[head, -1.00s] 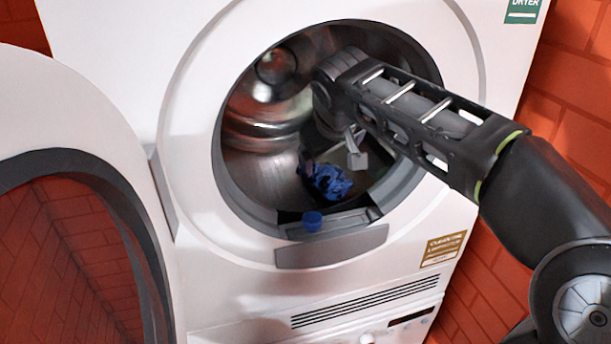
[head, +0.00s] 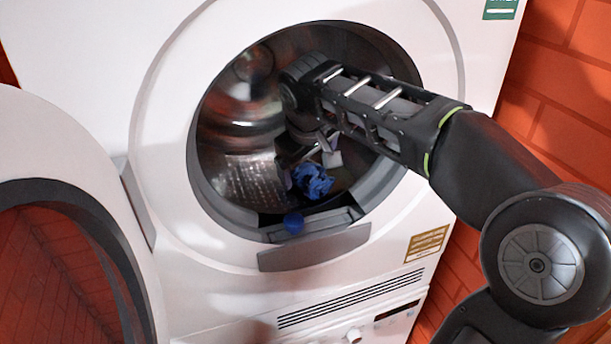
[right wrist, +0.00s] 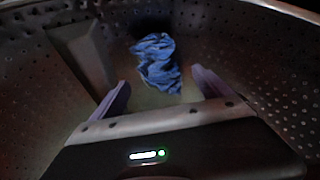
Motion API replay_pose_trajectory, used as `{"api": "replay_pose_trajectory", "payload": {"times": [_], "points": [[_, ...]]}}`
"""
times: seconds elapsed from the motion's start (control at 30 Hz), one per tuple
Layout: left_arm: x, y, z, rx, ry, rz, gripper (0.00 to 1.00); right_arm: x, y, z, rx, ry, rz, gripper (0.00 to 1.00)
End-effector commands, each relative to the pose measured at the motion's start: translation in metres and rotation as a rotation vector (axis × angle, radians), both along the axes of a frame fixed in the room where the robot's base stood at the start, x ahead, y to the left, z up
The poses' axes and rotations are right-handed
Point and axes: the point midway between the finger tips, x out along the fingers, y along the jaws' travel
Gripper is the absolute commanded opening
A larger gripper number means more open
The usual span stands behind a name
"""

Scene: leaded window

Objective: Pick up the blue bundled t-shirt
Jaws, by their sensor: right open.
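The blue bundled t-shirt (head: 314,181) lies crumpled on the floor of the dryer drum, near the opening. It also shows in the right wrist view (right wrist: 157,62), just beyond and between the two fingertips. I cannot tell whether a finger touches the shirt. My left gripper is out of view.
The dryer's round opening (head: 220,208) surrounds my right forearm. The open door (head: 62,152) stands at the left. A raised drum vane (right wrist: 82,58) is left of the shirt. Brick wall (head: 560,90) is at right.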

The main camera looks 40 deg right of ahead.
Motion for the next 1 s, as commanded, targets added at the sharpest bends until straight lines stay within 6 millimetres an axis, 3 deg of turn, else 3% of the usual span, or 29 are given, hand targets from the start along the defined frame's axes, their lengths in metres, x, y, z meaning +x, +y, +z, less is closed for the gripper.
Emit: {"api": "replay_pose_trajectory", "payload": {"times": [0.17, 0.53, 1.0], "points": [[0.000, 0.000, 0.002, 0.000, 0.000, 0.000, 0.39, 0.002, -0.001, -0.003, 0.000, 0.001, 0.000, 0.89], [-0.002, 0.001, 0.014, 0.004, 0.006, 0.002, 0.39, 0.020, -0.016, -0.042, 0.001, 0.002, 0.000, 0.89], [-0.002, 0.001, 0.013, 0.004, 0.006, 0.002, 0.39, 0.021, -0.016, -0.044, 0.000, -0.001, 0.000, 0.89]]}}
